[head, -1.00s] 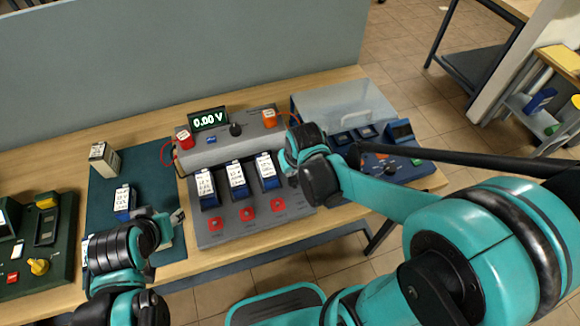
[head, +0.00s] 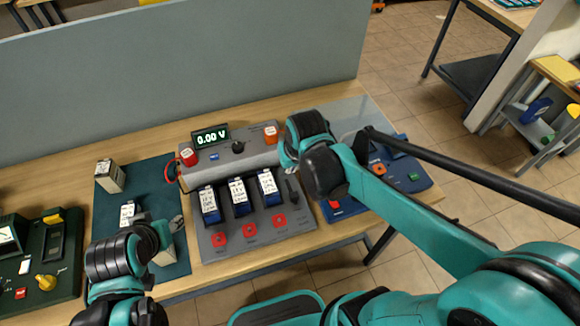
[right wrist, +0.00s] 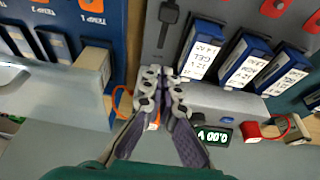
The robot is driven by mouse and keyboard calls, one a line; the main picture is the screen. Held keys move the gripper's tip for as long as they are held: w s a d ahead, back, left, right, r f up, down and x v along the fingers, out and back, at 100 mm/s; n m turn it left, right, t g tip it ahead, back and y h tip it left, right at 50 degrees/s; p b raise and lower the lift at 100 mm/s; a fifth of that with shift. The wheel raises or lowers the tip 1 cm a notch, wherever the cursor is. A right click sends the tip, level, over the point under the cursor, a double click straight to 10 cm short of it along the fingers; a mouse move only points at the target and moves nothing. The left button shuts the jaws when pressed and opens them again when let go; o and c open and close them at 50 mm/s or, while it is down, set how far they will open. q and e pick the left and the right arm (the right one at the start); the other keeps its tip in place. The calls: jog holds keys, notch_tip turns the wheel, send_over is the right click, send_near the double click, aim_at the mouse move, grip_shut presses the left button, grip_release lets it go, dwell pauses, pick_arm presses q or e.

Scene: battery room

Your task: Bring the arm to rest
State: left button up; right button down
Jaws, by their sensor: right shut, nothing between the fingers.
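My right arm reaches in from the right in the head view, its dark wrist (head: 322,170) above the right end of the grey tester. Its fingertips are hidden there. In the right wrist view my right gripper (right wrist: 163,97) is shut and empty, with the tester's edge and an orange terminal beyond and below its fingers. My left arm (head: 125,255) is low over the green mat at the left in the head view. Its gripper (head: 165,222) is partly hidden by its own wrist, near a small labelled battery (head: 127,213), and its opening is unclear.
The grey tester (head: 210,243) holds three blue batteries (head: 239,197) and a display (head: 210,137) reading 0.00 V. A beige box (head: 110,175) stands on the mat (head: 150,180). A grey partition (head: 180,75) closes the back.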

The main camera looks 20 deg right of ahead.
jog(key=shift+s+r, duration=0.1)
dwell(0.5)
jog(key=s+d+r+t+b, duration=0.1)
jog(key=s+d+t+b, duration=0.1)
jog(key=s, duration=0.7)
jog(key=shift+s+d+r+t, duration=0.2)
jog(key=shift+d+r+t, duration=0.1)
jog(key=shift+t, duration=0.3)
